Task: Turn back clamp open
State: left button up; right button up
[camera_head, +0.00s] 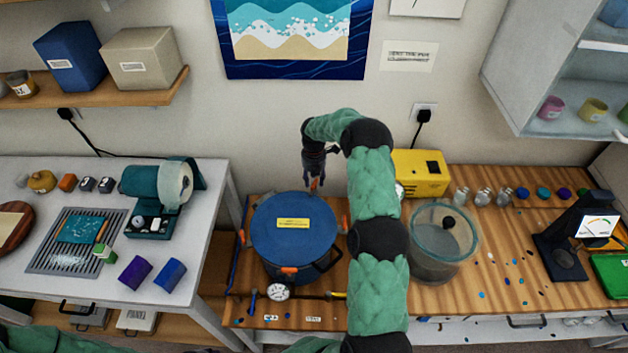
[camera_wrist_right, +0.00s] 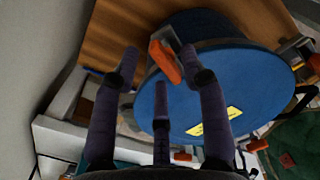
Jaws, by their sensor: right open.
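The pressure pot has a round blue lid (camera_head: 285,232) with a yellow label. Orange clamps sit around its rim: left (camera_head: 241,237), right (camera_head: 345,224), front (camera_head: 289,270) and back (camera_head: 315,184). My right gripper (camera_head: 314,177) reaches down at the back rim, at the back clamp. In the right wrist view, the back clamp's orange lever (camera_wrist_right: 165,62) lies between the spread fingers of my right gripper (camera_wrist_right: 160,68). The fingers are open, and I cannot tell whether they touch the lever. My left gripper is not in view.
A pressure gauge (camera_head: 278,292) and pipe stand in front of the pot. A glass vessel (camera_head: 443,240) stands right of my right forearm, with a yellow box (camera_head: 420,173) behind. The wall is close behind the pot. A white table (camera_head: 60,177) is on the left.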

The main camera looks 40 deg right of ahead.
jog(key=shift+f, duration=0.5)
grip_shut()
